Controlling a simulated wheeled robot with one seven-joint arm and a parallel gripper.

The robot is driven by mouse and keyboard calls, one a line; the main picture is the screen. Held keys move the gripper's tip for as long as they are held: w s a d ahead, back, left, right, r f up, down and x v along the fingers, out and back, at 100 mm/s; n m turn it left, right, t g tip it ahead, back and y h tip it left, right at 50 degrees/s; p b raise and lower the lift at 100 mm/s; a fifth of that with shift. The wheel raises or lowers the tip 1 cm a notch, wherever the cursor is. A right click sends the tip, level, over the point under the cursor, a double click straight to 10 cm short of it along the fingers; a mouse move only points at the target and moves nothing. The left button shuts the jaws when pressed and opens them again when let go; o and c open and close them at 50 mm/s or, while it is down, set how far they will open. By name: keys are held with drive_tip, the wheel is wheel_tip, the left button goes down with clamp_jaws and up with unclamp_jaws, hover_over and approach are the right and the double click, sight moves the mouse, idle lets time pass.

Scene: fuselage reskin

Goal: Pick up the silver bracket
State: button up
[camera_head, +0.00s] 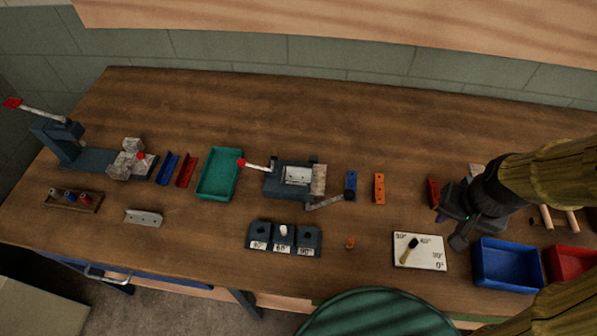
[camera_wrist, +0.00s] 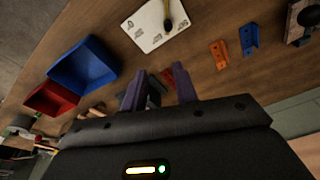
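A silver bracket (camera_head: 143,218) lies on the bench at the front left in the head view, apart from other things. Another silver piece (camera_head: 297,175) sits in the grey bending fixture (camera_head: 285,186) mid-bench. My gripper (camera_head: 448,228) is far to the right of the loose silver bracket, above the bench near the white card. In the wrist view my gripper (camera_wrist: 158,85) has its two fingers apart with nothing held. A dark object (camera_wrist: 155,88) shows behind the gap between them. The loose silver bracket is not in the wrist view.
A blue bin (camera_head: 505,262) and red bin (camera_head: 572,262) stand at right. A clamp press (camera_head: 85,158) stands at far left.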

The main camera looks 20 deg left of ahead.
drive_tip(key=w+a+f+m+g+y+p, duration=0.2)
drive_tip(key=w+a+m+y, duration=0.4)
drive_tip(key=a, duration=0.4)
drive_tip(key=w+a+f+m+g+y+p, duration=0.3)
drive_tip(key=w+a+f+m+g+y, duration=0.1)
drive_tip(key=a, duration=0.7)
drive_tip(key=w+m+y, duration=0.1)
drive_tip(key=m+y, duration=0.1)
drive_tip(key=m, duration=0.1)
drive_tip(key=shift+w+m+y, duration=0.4)
drive_tip(key=b, duration=0.7)
approach(298, 174)
drive_tip(key=a, duration=0.2)
drive_tip(key=shift+s+a+r, duration=0.3)
drive_tip(key=shift+a+r, duration=0.05)
drive_tip(key=shift+a, duration=0.05)
drive_tip(key=shift+a+r, duration=0.1)
drive_tip(key=shift+a, duration=0.2)
